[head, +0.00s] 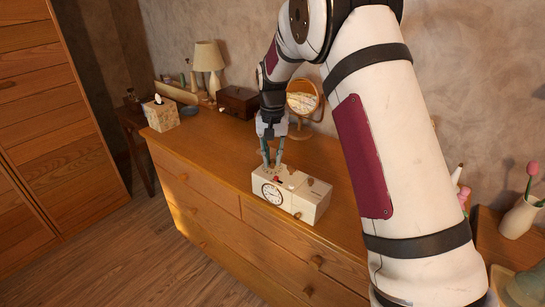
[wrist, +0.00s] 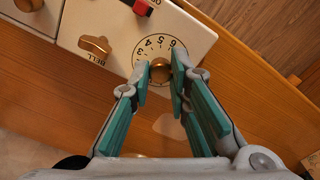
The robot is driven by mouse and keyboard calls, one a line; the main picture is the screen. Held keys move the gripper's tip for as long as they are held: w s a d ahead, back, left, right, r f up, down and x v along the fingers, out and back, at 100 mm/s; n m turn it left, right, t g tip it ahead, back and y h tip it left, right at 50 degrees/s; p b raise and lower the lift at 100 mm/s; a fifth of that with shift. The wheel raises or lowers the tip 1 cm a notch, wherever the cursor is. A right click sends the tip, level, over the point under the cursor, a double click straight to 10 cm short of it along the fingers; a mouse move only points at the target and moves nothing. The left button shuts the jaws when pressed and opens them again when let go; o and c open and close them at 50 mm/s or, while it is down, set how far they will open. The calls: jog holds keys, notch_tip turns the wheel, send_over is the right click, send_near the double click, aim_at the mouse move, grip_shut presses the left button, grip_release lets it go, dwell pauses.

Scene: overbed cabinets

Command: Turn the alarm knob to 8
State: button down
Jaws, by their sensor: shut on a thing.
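The white alarm clock box (head: 310,199) stands on the wooden dresser, with its round clock face (head: 272,193) on the front. Its top shows in the wrist view (wrist: 80,22). There, the brass alarm knob (wrist: 160,73) sits in a ring of numbers; 3, 4, 5 and 6 are readable, and the fingers cover part of the ring. My gripper (wrist: 161,72) is shut on the knob, one teal-padded finger on each side. In the head view my gripper (head: 272,163) points down onto the box's top. The knob's pointer and the 8 cannot be made out.
On the box's top are a red button (wrist: 142,7) and a brass bell switch (wrist: 95,45) near the fingers. A round mirror (head: 302,97), a tissue box (head: 161,113), a lamp (head: 208,60) and a wooden box (head: 238,102) stand on the dresser (head: 210,155).

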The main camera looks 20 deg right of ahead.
aim_at(272, 160)
dwell(0.4)
jog(key=c, duration=1.5)
grip_release()
notch_tip(272, 160, up, 12)
jog(key=shift+r, duration=0.1)
